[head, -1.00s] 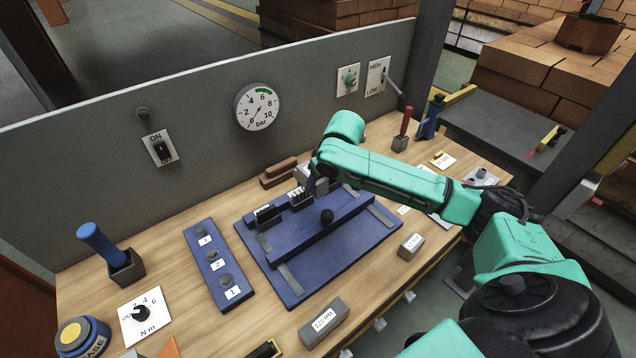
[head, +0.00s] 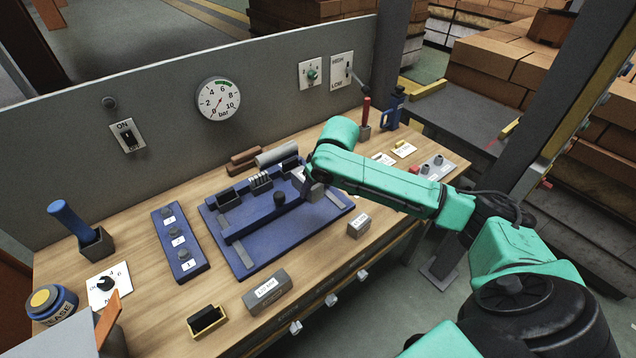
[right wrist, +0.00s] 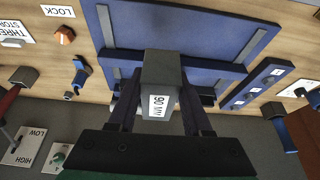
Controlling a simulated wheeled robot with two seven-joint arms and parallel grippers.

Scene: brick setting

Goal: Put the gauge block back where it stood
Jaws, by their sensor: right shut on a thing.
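My right gripper (head: 312,186) is over the right end of the blue fixture (head: 232,262). Two other labelled grey blocks lie on the bench: one right of the fixture (head: 358,228) and a longer one at the front (head: 266,292). My left gripper is not in view.
A blue numbered strip (head: 179,242) is at left. A grey panel with a gauge (head: 218,99) closes the back.

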